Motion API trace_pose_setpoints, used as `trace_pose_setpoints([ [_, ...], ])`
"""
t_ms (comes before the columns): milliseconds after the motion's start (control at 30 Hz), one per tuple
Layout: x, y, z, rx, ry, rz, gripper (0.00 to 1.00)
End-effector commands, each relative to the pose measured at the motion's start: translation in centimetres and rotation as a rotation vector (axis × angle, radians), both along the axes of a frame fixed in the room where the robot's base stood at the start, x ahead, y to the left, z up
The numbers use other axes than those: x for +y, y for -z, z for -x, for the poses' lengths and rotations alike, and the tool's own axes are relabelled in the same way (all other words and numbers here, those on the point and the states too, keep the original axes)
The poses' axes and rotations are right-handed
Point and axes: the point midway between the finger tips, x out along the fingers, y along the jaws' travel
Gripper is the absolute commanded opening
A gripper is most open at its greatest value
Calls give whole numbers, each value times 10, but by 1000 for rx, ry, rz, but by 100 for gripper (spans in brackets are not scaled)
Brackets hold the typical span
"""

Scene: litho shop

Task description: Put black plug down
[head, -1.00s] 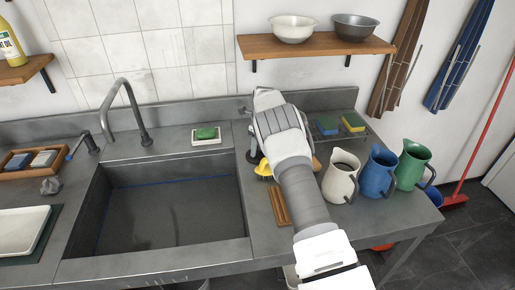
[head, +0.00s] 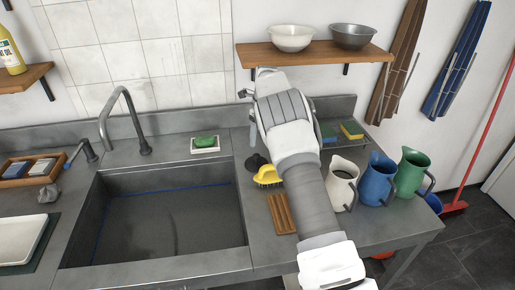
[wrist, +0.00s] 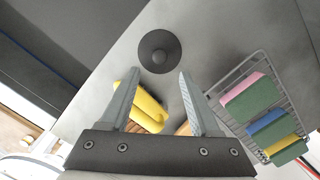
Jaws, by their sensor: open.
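The black plug (head: 256,162) rests on the grey counter just right of the sink, behind the yellow brush. In the wrist view the plug (wrist: 160,52) is a round dark disc with a raised knob, lying flat on the counter beyond my fingertips. My gripper (wrist: 154,78) is open and empty, with its two fingers apart and the plug clear of both. In the head view my arm hangs over the counter and my gripper (head: 246,94) is raised above the plug; its fingers are mostly hidden behind the wrist.
The yellow brush (wrist: 146,105) lies beneath my fingers. A wire rack (wrist: 251,88) with sponges stands to the right. White (head: 341,186), blue (head: 377,180) and green (head: 411,172) jugs stand right of my arm. The sink (head: 165,222) is at left; a wooden shelf (head: 316,53) hangs above.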

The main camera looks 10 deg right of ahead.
Motion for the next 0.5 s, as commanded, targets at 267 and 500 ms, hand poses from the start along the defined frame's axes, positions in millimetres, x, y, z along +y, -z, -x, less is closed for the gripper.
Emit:
trace_pose_setpoints([
  [267,-3,-30,4,-5,-16,0,63],
  [500,-11,-90,28,-66,-204,11,63],
])
